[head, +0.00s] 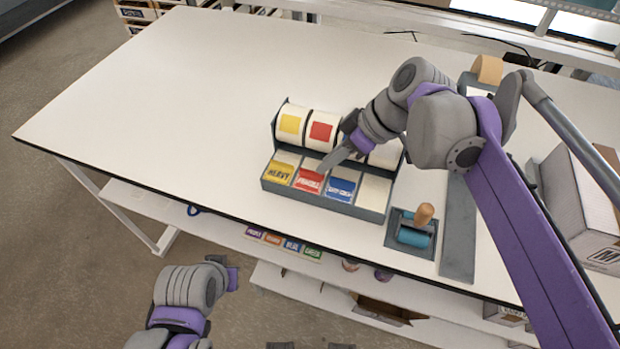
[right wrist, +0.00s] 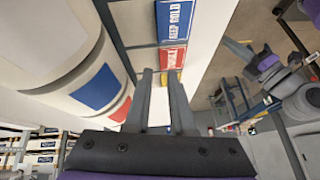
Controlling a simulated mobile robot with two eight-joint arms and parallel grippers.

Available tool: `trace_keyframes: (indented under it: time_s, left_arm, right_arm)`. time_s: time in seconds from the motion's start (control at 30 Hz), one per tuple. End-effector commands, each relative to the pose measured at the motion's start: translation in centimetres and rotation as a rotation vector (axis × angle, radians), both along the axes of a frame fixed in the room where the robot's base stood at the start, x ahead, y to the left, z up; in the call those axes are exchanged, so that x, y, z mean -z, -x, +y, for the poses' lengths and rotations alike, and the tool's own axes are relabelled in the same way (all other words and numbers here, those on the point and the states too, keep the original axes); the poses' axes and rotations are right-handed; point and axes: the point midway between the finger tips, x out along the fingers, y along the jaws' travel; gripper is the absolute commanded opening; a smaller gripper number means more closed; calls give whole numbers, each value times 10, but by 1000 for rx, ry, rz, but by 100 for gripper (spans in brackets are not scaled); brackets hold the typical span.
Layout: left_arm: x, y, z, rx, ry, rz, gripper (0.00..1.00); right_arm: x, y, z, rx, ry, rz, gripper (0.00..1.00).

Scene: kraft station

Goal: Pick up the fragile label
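The fragile label (head: 309,180) is a red card lying in a slot of the grey label dispenser (head: 312,205), between the yellow HEAVY label (head: 279,173) and the blue label (head: 342,188). In the right wrist view the red label (right wrist: 172,58) shows just beyond the fingertips, beside the blue KEEP COLD label (right wrist: 174,20). My right gripper (head: 325,168) reaches in from the right, close to the red label. Its fingers (right wrist: 160,74) are apart with nothing seen held; contact with the label cannot be told. My left arm (head: 190,290) is low at the left, off the table; its fingers are not clear.
Label rolls with yellow (head: 290,124) and red (head: 321,131) squares stand behind the slots. A roller with a wooden knob (head: 424,214) lies to the right. A tape roll (head: 487,69) and a cardboard box (head: 585,205) are further right. The table's left half (head: 160,95) is clear.

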Motion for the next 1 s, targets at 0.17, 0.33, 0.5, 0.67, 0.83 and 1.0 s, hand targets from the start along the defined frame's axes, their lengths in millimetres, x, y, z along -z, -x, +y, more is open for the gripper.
trace_keyframes:
  time_s: [0.17,0.33,0.5,0.67,0.83,1.0]
  left_arm:
    - [2,0,0,0,0,1,0]
    - [3,0,0,0,0,1,0]
    - [2,0,0,0,0,1,0]
    - [2,0,0,0,0,1,0]
    - [2,0,0,0,0,1,0]
    - [2,0,0,0,0,1,0]
  right_arm:
    - [24,-2,14,-2,1,-1,22]
    - [31,-3,19,0,1,0,22]
    - [31,-3,19,0,1,0,22]
    - [31,-3,19,1,1,0,0]
    - [31,-3,19,1,1,0,0]
    - [31,-3,19,1,1,0,0]
